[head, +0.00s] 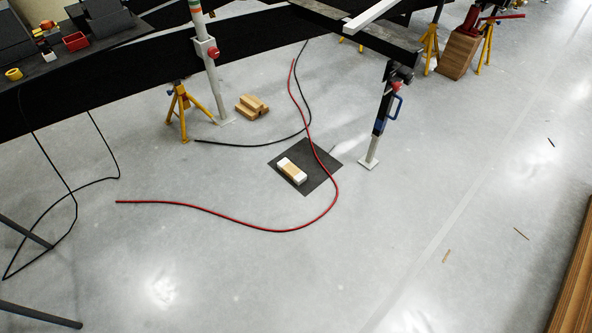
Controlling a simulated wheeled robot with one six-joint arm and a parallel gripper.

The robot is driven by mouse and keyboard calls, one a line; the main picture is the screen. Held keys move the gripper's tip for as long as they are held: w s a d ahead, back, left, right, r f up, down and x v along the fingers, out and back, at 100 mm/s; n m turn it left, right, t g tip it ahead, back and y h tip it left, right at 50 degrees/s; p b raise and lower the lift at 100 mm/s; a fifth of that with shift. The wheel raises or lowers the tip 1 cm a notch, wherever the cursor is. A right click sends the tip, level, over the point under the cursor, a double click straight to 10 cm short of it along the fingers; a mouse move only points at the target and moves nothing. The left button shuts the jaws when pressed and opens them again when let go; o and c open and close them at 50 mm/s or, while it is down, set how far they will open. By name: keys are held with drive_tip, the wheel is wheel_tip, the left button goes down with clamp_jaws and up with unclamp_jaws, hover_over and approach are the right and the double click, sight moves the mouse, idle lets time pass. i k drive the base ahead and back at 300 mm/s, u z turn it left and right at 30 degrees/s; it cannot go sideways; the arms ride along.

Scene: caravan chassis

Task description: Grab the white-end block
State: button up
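The white-end block (292,171) lies on a dark square mat (318,178) on the floor near the middle of the head view. Its ends are white and its middle is tan wood. It lies at a slant, toward the left part of the mat. Nothing covers it. My gripper is not in view.
A red cable (240,222) curves over the mat beside the block. A black cable (260,143) runs behind. A jack leg (380,125) stands right of the mat. Wooden blocks (251,107) and a yellow stand (183,110) are behind left. The front floor is largely clear.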

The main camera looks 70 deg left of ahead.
sight(298, 176)
drive_tip(key=u, duration=1.5)
drive_tip(key=i, duration=1.15)
drive_tip(key=z, duration=0.45)
drive_tip(key=i, duration=0.8)
drive_tip(key=u, duration=0.75)
drive_tip(key=i, duration=0.6)
drive_tip(key=u, duration=1.1)
drive_tip(key=i, duration=0.3)
drive_tip(key=u, duration=0.2)
